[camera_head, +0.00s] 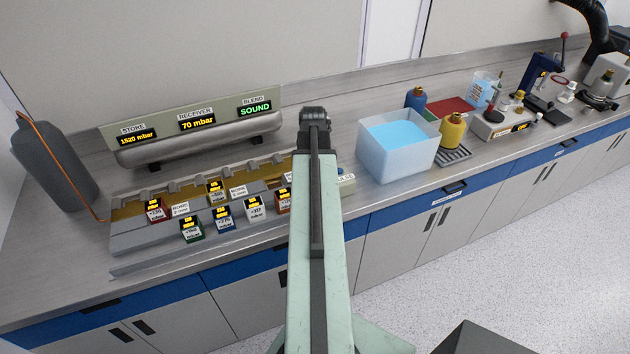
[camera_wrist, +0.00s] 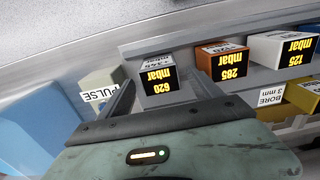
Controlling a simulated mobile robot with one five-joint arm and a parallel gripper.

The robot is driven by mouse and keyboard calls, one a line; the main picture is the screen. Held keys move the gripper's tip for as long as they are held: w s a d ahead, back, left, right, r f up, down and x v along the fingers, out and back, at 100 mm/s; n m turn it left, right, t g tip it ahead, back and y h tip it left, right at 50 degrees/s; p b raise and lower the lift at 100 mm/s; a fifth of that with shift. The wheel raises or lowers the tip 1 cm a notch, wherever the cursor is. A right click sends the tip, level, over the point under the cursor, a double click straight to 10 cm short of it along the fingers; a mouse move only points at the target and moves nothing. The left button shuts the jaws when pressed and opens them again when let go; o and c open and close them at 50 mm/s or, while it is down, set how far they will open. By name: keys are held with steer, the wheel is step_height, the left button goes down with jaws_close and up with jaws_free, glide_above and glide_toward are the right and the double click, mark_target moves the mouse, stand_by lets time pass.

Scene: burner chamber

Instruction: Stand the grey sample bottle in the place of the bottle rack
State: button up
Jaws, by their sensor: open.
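I cannot pick out the grey sample bottle or the bottle rack with certainty. In the head view a blue bottle (camera_head: 416,98) and a yellow bottle (camera_head: 452,131) stand around the water tank, the yellow one by a dark slatted tray (camera_head: 455,156). A tall dark grey cylinder (camera_head: 52,160) with a copper pipe stands at the far left. My gripper (camera_wrist: 163,84) is open in the wrist view. My arm hides the gripper in the head view.
The clear tank (camera_head: 397,160) of blue water stands right of my arm. A stepped panel (camera_head: 130,245) with several coloured mbar blocks lies left. A pale PULSE box (camera_wrist: 100,85) is beside my gripper. Small apparatus crowds the right counter.

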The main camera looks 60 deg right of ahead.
step_height(320, 180, up, 8)
steer(key=p, duration=0.6)
steer(key=shift+r+p, duration=0.25)
steer(key=shift+p, duration=0.15)
steer(key=w+a+n, duration=0.2)
steer(key=w+a, duration=0.7)
steer(key=a, duration=0.4)
steer(key=w+a+n, duration=0.2)
steer(key=w+a, duration=0.8)
steer(key=a, duration=0.3)
steer(key=w+a+n, duration=0.2)
steer(key=a+n, duration=0.1)
steer(key=a, duration=2)
steer(key=shift+w+a, duration=0.3)
steer(key=shift+a, duration=0.05)
